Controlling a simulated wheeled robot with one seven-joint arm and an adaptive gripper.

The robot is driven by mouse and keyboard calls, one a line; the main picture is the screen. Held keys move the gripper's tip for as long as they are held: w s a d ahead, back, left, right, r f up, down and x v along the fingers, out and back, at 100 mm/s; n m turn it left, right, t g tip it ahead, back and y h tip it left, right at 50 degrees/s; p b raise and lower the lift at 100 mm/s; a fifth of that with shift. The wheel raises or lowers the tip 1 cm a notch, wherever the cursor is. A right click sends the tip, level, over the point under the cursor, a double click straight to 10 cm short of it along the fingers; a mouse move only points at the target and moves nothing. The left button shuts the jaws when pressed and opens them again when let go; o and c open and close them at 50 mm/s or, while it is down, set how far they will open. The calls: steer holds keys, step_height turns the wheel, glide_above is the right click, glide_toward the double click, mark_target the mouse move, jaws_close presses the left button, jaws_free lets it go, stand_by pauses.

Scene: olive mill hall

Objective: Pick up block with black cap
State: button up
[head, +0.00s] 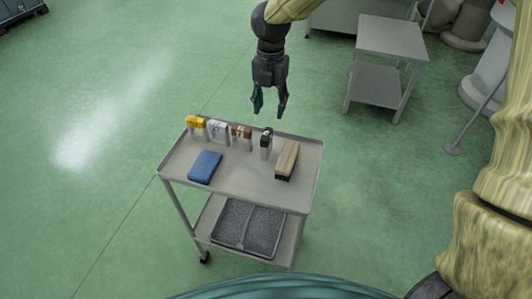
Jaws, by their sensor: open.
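The block with the black cap (266,144) stands upright on the top shelf of a grey cart (240,180), towards the back right. It is small in the head view, with a dark top and a lighter lower part. My gripper (270,111) points down with its two fingers apart and nothing between them. In the picture it is just above the black-capped block, apart from it. Its exact height over the cart is hard to tell.
Left of the black-capped block stand a brown-topped block (241,133), a pale grey one (217,129) and a yellow-topped one (196,123). A tan and black brush-like block (287,161) lies close on its right. A blue flat item (205,166) lies in front.

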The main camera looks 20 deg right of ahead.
steer(key=b, duration=0.4)
glide_above(269, 134)
step_height(269, 134, down, 6)
steer(key=shift+r, duration=0.1)
step_height(269, 134, down, 5)
steer(key=shift+f, duration=0.15)
steer(key=shift+w+a+f, duration=0.1)
steer(key=shift+a+f, duration=0.05)
steer(key=shift+f, duration=1.2)
steer(key=shift+w+a+f, duration=0.1)
steer(key=shift+a+f, duration=0.05)
steer(key=shift+f, duration=1.2)
jaws_close()
